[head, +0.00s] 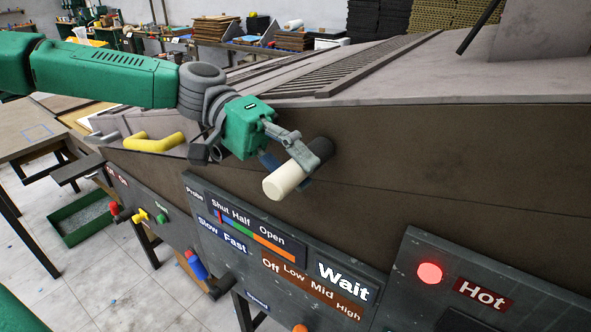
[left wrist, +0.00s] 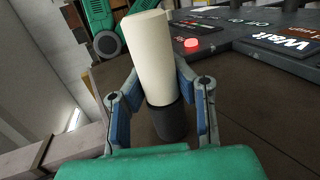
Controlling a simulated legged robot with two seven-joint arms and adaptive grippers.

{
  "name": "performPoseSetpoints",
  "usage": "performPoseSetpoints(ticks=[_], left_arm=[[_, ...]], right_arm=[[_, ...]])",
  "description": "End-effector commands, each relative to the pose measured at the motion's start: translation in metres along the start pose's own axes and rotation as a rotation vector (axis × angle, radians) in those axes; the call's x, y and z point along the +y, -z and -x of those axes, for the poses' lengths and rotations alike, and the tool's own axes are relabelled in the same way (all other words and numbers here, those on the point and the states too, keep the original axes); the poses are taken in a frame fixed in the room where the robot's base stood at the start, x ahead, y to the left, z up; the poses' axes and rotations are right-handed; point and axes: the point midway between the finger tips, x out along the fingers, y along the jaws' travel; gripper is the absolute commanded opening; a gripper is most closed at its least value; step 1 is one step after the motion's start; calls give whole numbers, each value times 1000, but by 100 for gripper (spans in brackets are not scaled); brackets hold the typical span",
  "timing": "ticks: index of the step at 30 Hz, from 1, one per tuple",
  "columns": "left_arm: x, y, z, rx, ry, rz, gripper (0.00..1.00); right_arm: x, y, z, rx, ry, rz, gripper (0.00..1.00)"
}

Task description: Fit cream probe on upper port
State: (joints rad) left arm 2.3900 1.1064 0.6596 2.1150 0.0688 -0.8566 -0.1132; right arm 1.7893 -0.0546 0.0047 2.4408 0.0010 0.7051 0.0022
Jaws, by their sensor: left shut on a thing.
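The cream probe (head: 286,180) is a pale cylinder held against the upper part of the machine's brown side. My left gripper (head: 290,160) is shut on it, one finger on each side; in the left wrist view the probe (left wrist: 152,60) stands between the blue-padded fingers (left wrist: 160,108). A dark round stub (head: 320,149), apparently the upper port, lies in line with the probe's inner end and also shows in the left wrist view (left wrist: 170,122). The two meet with no visible gap; I cannot tell how far they are engaged. My right gripper is not in view.
A dark control panel (head: 240,262) with Shut/Half/Open, Slow/Fast and heat labels lies below, with a lit Wait sign (head: 343,282). A red lamp (head: 430,273) glows by the Hot sign. Another dark stub (head: 221,287) sticks out low. A yellow bent handle (head: 152,143) is left.

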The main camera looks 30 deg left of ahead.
Motion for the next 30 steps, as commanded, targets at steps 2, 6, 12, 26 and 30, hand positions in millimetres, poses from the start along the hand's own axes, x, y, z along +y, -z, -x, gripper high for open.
performPoseSetpoints(ticks=[2, 6, 12, 26, 30], left_arm=[[0, 3, 0, 0, 0, 1, 0], [0, 5, 0, 0, -1, 1, 0], [0, 7, 0, 1, -1, 0, 0], [0, 6, 0, 0, -1, 0, 45], [1, 6, 7, 2, -2, -2, 45]], right_arm=[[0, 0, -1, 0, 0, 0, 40], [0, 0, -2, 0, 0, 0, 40], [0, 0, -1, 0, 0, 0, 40], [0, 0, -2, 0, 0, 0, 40], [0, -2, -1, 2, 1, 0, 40]])
